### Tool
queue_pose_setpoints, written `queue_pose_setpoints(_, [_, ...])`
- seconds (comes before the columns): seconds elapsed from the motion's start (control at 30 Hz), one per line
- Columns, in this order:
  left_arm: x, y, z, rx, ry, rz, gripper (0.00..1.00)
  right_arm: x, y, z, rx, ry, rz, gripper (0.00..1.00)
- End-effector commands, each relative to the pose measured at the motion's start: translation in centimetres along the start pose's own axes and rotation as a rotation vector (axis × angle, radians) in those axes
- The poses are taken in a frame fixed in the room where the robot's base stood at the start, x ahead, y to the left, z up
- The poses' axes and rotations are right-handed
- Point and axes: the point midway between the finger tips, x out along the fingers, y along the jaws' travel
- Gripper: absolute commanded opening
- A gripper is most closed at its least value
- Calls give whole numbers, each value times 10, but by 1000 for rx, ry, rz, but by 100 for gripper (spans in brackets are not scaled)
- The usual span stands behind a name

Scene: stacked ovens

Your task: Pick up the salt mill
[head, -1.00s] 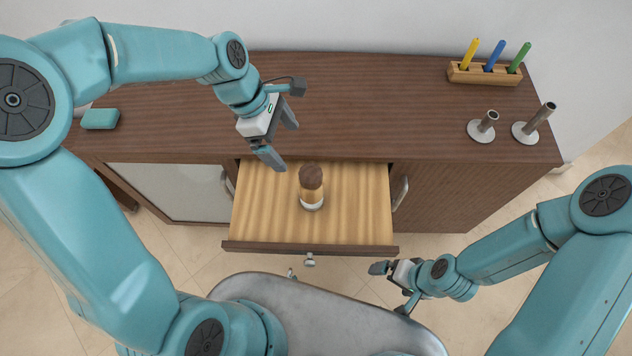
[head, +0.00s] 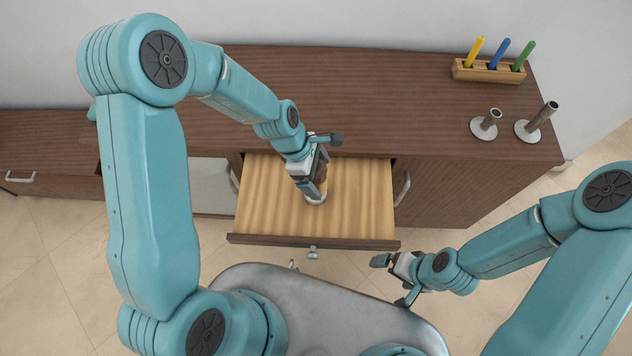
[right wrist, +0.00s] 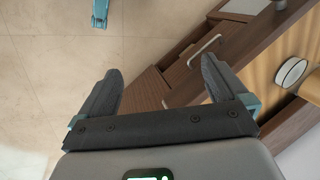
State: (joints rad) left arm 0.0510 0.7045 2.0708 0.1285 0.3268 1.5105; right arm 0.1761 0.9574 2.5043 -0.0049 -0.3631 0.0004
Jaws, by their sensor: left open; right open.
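The salt mill (head: 315,198) stands in the open drawer (head: 360,205), with a brown wooden body and a pale base. My left gripper (head: 318,186) is at the mill, its open fingers around or right beside the upper body; I cannot tell which, as the gripper hides much of the mill. In the right wrist view the mill's pale base (right wrist: 290,72) shows at the right edge. My right gripper (head: 384,262) is open and empty in front of the drawer, to its lower right; its two fingers also show in the right wrist view (right wrist: 160,88).
The brown cabinet top (head: 400,100) is above the drawer. A wooden holder (head: 488,71) with yellow, blue and green sticks and two metal posts (head: 486,124) (head: 537,122) stand at its right. The drawer's right half is clear. A cabinet handle (head: 402,188) sticks out beside the drawer.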

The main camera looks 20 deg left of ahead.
Motion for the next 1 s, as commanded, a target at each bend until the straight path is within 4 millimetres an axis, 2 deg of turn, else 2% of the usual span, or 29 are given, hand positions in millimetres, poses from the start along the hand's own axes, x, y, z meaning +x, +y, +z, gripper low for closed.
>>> queue_pose_setpoints(0.23, [3,1,0,0,0,3,95,0,0,0,0,-1,0,99])
queue_pose_setpoints(0.27, [3,1,0,0,0,3,88,0,0,0,0,-1,0,99])
queue_pose_setpoints(0.3, [3,1,0,0,0,2,75,0,0,0,0,-1,0,99])
queue_pose_setpoints(0.53, [3,0,-1,-1,0,1,0,0,0,0,0,0,0,99])
queue_pose_setpoints(0.87, [3,0,-1,0,0,0,0,0,0,0,0,-1,0,99])
queue_pose_setpoints(1.0, [-4,0,2,0,0,1,0,0,0,0,0,-1,0,99])
